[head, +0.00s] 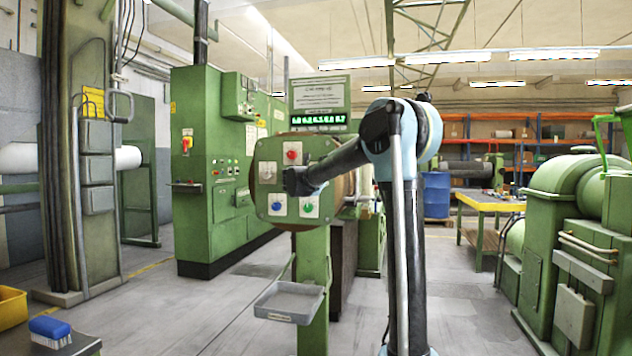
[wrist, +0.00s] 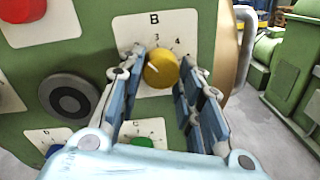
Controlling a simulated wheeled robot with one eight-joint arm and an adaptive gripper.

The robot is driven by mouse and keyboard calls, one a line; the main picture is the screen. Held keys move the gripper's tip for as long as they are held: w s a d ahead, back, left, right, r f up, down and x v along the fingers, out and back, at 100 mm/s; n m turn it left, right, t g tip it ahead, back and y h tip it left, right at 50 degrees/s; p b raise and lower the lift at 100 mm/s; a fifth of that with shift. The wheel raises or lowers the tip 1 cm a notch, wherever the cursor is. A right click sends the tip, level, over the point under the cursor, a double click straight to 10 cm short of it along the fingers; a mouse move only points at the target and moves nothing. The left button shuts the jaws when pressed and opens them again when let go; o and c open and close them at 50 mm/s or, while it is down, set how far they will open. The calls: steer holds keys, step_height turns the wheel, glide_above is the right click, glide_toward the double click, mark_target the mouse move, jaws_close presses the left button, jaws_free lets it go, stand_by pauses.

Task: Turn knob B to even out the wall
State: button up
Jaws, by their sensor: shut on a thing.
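Knob B (wrist: 162,69) is a round yellow knob on a white plate (wrist: 128,28) marked "B", with the numbers 3 and 4 visible above it. A pale mark shows on the knob's left side. My gripper (wrist: 164,58) has its fingers on either side of the knob and is shut on it. In the head view my gripper (head: 297,182) reaches the round green panel (head: 264,151), and my arm hides knob B there. Red (head: 292,153), blue (head: 277,208) and green (head: 308,207) knobs show on the same panel. A display (head: 318,119) with lit green digits stands above it; its figures are too small to read surely.
A dark round disc (wrist: 70,99) sits left of my fingers on the panel. A grey tray (head: 289,301) juts out below the panel. A blue brush (head: 50,331) and yellow bin (head: 12,307) are at lower left. Green machinery (head: 570,240) stands at right. Floor between is clear.

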steer(key=m, duration=1.1)
steer(key=shift+d+y, duration=0.1)
steer(key=shift+y, duration=0.3)
steer(key=shift+s+m, duration=0.1)
steer(key=shift+m, duration=1.6)
steer(key=o, duration=1.1)
steer(key=shift+c, duration=0.2)
steer(key=shift+r, duration=0.1)
